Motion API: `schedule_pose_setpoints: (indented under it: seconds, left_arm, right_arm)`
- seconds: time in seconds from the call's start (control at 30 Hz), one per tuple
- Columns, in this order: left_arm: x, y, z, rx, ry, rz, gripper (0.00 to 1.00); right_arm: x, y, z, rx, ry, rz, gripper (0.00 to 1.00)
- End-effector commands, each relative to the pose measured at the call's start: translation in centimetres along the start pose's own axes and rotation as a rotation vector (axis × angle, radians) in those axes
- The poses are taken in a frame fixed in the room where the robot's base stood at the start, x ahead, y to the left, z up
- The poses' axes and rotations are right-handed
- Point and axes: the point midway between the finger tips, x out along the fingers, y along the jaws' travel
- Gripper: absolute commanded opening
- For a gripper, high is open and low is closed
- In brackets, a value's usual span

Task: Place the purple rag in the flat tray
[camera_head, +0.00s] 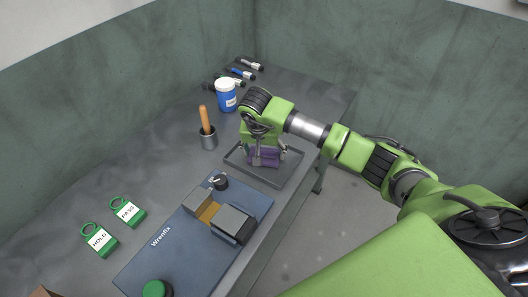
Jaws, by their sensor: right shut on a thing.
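The purple rag (264,156) is at the tray, below my right gripper. My right gripper (266,158) is shut on the purple rag, its fingers pointing down. The flat tray (286,178) is dark grey with a low rim and lies near the table's right edge. The rag is over the tray's area; I cannot tell whether it touches the tray's bottom. The gripper and wrist hide part of the rag and the tray's back. My left gripper is not in view.
A blue fixture (170,250) with a green button (156,289) lies in front. A cup with a wooden handle (207,131), a blue-and-white jar (226,96) and several markers (241,73) stand or lie behind. HOLD (99,240) and PASS (128,211) tags lie left. Walls enclose the back.

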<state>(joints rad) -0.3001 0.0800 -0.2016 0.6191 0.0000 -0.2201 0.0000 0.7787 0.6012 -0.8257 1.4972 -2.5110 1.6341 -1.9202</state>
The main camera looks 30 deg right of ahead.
Motion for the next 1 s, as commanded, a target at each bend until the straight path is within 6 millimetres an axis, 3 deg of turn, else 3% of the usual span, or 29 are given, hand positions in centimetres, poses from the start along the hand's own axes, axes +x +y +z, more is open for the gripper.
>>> schedule_pose_setpoints:
  seconds: [0.03,0.07,0.1,0.53,1.0]
  left_arm:
    - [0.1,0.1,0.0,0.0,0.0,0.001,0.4]
    - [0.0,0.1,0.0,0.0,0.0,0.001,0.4]
    - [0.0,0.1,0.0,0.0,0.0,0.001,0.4]
    - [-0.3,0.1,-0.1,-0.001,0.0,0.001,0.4]
    - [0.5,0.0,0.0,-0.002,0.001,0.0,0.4]
  right_arm:
    - [0.1,0.0,0.0,0.0,0.0,0.0,0.76]
    - [0.0,0.0,0.0,0.0,0.0,0.0,0.84]
    - [0.0,0.0,0.0,0.0,0.0,0.0,0.85]
    - [-0.7,0.0,-0.1,0.0,0.001,0.0,0.85]
    - [-9.9,0.0,-0.2,-0.001,0.004,-0.002,0.85]
